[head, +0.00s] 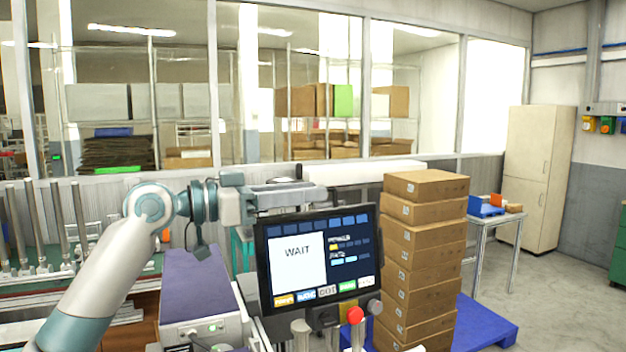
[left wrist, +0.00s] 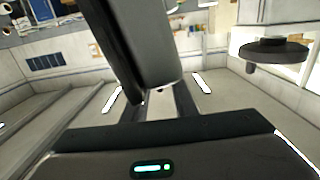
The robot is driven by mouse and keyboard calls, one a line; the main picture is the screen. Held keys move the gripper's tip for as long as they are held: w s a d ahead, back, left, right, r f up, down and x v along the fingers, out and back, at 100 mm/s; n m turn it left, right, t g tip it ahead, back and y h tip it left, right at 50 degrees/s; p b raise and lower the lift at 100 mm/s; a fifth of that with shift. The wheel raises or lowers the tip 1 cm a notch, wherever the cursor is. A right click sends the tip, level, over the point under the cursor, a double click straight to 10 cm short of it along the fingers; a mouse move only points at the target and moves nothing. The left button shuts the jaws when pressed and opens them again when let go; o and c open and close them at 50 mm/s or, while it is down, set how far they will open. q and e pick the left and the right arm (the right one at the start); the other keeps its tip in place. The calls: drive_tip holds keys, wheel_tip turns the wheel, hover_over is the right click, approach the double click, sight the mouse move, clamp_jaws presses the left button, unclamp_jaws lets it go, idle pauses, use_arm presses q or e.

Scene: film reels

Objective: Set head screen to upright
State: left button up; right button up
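The head screen (head: 318,258) is a dark-framed monitor showing "WAIT", on a stand in the middle of the head view. Its picture looks slightly rotated, with the right side higher. My left gripper (head: 305,195) reaches in from the left and lies level along the screen's top edge. In the left wrist view, my left gripper's fingers (left wrist: 158,104) extend from a dark body with a green light. A dark grey slab (left wrist: 155,45), probably the screen seen edge-on, stands at the fingers; I cannot tell if they press on it. My right gripper is out of view.
A red knob (head: 355,315) sits below the screen. A tall stack of cardboard boxes (head: 420,260) stands close on the right, on a blue pallet (head: 485,325). A purple-topped machine (head: 195,285) is at the left. Open floor lies at the far right.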

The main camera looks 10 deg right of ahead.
use_arm(q)
drive_tip(key=shift+w+d, duration=0.2)
drive_tip(key=shift+d, duration=0.75)
clamp_jaws()
idle(0.8)
